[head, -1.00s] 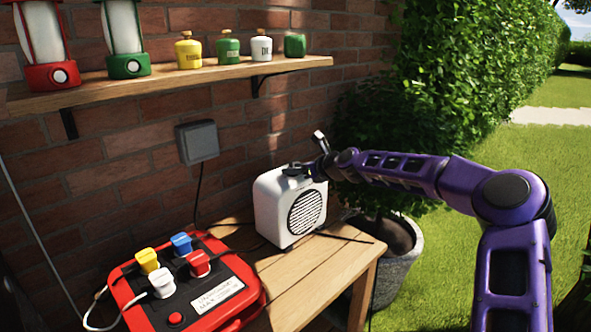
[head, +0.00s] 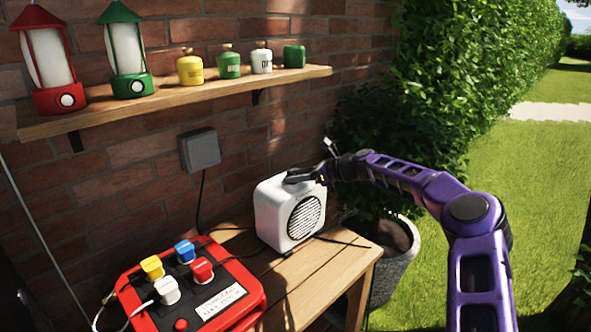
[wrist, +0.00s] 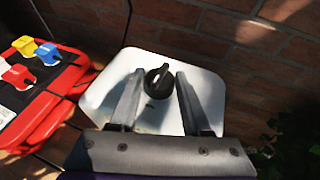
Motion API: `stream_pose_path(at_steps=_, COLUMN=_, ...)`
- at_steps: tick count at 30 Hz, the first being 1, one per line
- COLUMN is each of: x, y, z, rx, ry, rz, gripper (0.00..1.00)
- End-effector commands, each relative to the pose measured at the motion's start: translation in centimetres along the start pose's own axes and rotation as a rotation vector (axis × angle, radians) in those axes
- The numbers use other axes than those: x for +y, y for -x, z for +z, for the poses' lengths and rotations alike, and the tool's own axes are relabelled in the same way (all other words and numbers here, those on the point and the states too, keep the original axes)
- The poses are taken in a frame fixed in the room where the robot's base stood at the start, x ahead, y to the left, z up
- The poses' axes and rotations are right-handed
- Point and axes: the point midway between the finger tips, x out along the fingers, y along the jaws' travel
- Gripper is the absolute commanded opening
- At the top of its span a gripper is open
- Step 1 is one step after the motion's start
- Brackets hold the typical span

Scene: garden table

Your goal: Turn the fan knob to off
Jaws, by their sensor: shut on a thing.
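The white fan (head: 270,215) stands on the wooden table with its round dark grille facing the front right. Its black knob (wrist: 158,77) is on the white top, with a pale mark pointing to the upper right in the wrist view. My gripper (head: 296,175) reaches in from the right over the fan's top. In the wrist view its two grey fingers (wrist: 160,75) are on either side of the knob, shut on it. In the head view the fingers mostly hide the knob. Small dark marks on the fan top are too small to read.
A red power box (head: 235,280) with several coloured plugs stands left of the fan, with cables across the table (head: 325,280). A brick wall and a grey wall box (head: 199,149) are behind. A shelf (head: 200,92) with lanterns and canisters hangs above. A potted bush (head: 395,250) is at right.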

Motion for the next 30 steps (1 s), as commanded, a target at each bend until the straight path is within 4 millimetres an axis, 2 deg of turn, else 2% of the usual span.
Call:
stream_pose_path(at_steps=15, x=-0.30, y=-0.02, z=0.17, rx=0.001, ry=0.063, rz=0.151, gripper=0.00)
stream_pose_path(at_steps=30, x=-0.33, y=-0.02, z=0.03, rx=0.000, ry=0.074, rz=0.179, gripper=0.00)
